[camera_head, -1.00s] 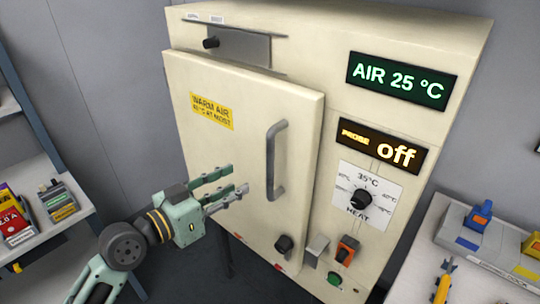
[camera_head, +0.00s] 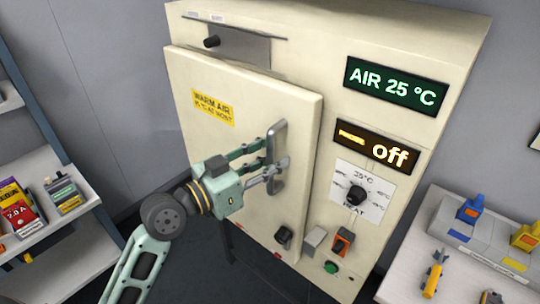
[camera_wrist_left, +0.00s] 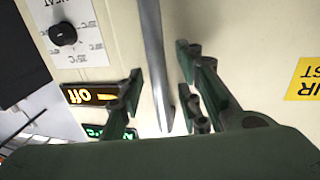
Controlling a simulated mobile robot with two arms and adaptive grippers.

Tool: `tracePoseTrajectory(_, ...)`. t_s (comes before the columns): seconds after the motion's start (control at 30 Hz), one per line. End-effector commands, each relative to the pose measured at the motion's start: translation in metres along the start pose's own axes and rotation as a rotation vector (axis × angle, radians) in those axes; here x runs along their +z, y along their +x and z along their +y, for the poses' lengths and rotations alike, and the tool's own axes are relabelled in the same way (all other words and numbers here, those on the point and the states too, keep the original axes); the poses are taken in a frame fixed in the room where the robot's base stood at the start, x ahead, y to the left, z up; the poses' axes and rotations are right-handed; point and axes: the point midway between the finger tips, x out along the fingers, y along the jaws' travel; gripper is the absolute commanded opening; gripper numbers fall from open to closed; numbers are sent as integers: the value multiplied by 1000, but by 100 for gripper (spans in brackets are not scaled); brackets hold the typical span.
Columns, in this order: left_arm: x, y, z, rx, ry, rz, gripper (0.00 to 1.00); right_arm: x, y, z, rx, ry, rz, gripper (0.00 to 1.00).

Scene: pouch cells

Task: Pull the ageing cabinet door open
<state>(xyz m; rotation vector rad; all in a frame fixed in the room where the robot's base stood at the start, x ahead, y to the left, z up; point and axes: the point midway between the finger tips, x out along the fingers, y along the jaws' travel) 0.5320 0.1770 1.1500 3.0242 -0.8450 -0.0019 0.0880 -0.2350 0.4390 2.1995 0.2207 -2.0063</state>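The cream ageing cabinet (camera_head: 400,45) stands in the middle of the head view. Its door (camera_head: 260,100) looks shut or nearly so, with a yellow warm-air label (camera_head: 212,108). A grey vertical bar handle (camera_head: 278,140) is on the door's right side. In the left wrist view the handle (camera_wrist_left: 153,60) runs between the two open fingers, with a gap on both sides. The fingers do not visibly press on it. My right gripper is in neither view.
A dark knob (camera_head: 283,236) sits low on the door. A heat dial (camera_head: 356,195), an orange switch (camera_head: 342,241) and a green button (camera_head: 331,267) are right of it. A bench (camera_head: 400,275) with tools stands at right, a shelf (camera_head: 85,190) at left.

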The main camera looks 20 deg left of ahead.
Motion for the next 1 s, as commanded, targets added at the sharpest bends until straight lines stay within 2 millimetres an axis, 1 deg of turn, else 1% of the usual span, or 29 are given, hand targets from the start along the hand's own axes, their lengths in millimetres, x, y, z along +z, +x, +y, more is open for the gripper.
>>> tracePoseTrajectory(0.13, 0, 0, 0, 0, 0, 0, 32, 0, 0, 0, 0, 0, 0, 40)
tracePoseTrajectory(0.17, 0, 0, 0, 0, 0, 0, 31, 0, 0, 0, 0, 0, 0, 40)
tracePoseTrajectory(0.5, 0, 0, 0, 0, 0, 0, 1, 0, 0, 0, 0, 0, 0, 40)
tracePoseTrajectory(1.0, 0, 0, 0, -1, 0, 0, 0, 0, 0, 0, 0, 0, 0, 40)
